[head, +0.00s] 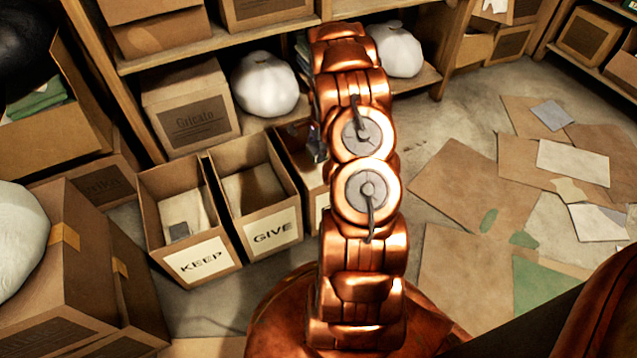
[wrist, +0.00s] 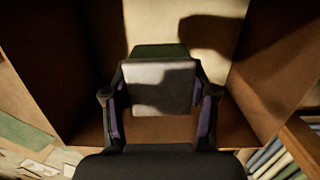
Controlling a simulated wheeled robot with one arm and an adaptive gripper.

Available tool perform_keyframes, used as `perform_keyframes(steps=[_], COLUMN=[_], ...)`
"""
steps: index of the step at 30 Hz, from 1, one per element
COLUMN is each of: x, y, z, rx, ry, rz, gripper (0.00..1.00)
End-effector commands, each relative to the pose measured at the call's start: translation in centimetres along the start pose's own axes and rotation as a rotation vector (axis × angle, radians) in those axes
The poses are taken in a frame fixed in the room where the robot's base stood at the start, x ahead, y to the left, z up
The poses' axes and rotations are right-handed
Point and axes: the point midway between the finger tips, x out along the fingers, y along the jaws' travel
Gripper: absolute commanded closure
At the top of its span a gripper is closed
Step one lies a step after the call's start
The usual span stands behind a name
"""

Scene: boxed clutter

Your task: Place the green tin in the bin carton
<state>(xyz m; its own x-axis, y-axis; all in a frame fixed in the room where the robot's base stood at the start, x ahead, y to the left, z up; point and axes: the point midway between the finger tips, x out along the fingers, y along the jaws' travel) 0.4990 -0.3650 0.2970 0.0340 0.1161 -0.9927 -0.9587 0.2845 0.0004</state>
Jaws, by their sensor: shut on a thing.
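My gripper (wrist: 160,98) is shut on the green tin (wrist: 157,52), a boxy thing with a grey face toward the wrist camera and a dark green far side. In the wrist view, carton walls (wrist: 270,70) stand around the tin, with a pale patch and a dark shadow on the floor beyond it. How deep the tin sits is unclear. In the head view, my gripper (head: 315,142) is at a third carton (head: 295,160) right of GIVE. My arm hides most of that carton and its label, so I cannot read it as the bin carton.
The KEEP carton (head: 213,255) and GIVE carton (head: 272,228) stand in a row to the left. Shelves with boxes and white sacks (head: 265,85) rise behind. Flattened cardboard and papers (head: 572,160) cover the floor at right. Stacked boxes (head: 80,255) stand at left.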

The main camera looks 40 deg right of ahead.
Motion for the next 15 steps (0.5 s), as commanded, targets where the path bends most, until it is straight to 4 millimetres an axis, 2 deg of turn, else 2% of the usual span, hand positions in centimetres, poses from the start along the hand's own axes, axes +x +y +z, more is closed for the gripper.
perform_keyframes(steps=[1, 8, 15], x=[0.7, 2.0, 6.0], y=[0.1, 0.1, 0.2], z=[-0.6, -1.4, -1.8], rx=[0.018, 0.049, 0.048], ry=[0.0, 0.0, -0.002], rz=[-0.003, -0.006, -0.004], gripper=[0.88, 0.88, 0.88])
